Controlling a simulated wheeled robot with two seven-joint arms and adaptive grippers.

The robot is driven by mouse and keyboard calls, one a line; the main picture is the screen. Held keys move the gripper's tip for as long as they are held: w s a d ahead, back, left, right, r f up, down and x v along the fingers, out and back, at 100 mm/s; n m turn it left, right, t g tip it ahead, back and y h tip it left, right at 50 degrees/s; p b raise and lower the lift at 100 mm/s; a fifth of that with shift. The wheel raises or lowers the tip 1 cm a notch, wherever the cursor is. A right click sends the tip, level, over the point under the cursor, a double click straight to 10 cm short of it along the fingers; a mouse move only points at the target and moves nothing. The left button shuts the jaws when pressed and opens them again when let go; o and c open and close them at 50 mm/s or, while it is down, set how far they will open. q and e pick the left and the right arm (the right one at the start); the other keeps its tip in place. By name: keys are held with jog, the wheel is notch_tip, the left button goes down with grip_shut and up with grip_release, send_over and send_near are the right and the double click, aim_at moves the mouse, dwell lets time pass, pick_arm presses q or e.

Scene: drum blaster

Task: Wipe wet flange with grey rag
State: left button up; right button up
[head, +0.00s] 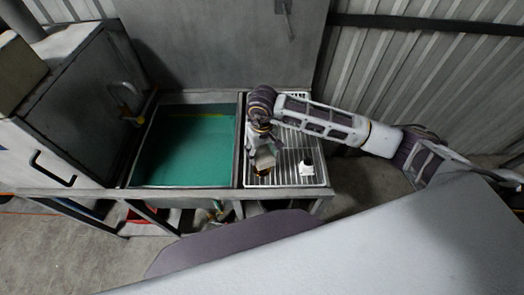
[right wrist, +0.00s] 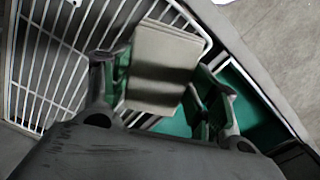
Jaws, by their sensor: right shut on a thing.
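My right gripper (head: 263,150) reaches in from the right and points down over the wire drain rack. It is shut on the grey rag (head: 264,159), a flat folded pad. In the right wrist view the rag (right wrist: 165,62) sits between the two fingers of my right gripper (right wrist: 160,88), above the rack wires. A small white piece with a black top (head: 306,169) stands on the rack to the right of the rag. I cannot tell whether it is the flange. A dark brownish patch shows just below the rag, partly hidden. My left gripper is not in view.
The wire rack (head: 288,137) adjoins a basin of teal liquid (head: 187,150) on its left. A grey cabinet (head: 75,105) with a black handle stands further left. A grey panel rises behind the basin, and corrugated wall (head: 400,65) lies behind my arm.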

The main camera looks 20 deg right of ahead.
jog(key=shift+f+b, duration=0.8)
jog(key=shift+f, duration=1.65)
jog(key=shift+f+b, duration=0.4)
jog(key=shift+b, duration=0.1)
jog(key=shift+w, duration=0.1)
jog(key=shift+w+a+b, duration=0.1)
jog(key=shift+w+b, duration=0.75)
jog(key=shift+w, duration=0.15)
jog(key=shift+s, duration=0.1)
jog(key=shift+s+d, duration=0.2)
jog(key=shift+s, duration=1.95)
jog(key=shift+w, duration=0.1)
jog(key=shift+w+a+b, duration=0.15)
jog(key=shift+w+b, duration=0.75)
jog(key=shift+w, duration=0.2)
jog(key=shift+w+a+b, duration=0.1)
jog(key=shift+w+b, duration=0.8)
jog(key=shift+w, duration=0.15)
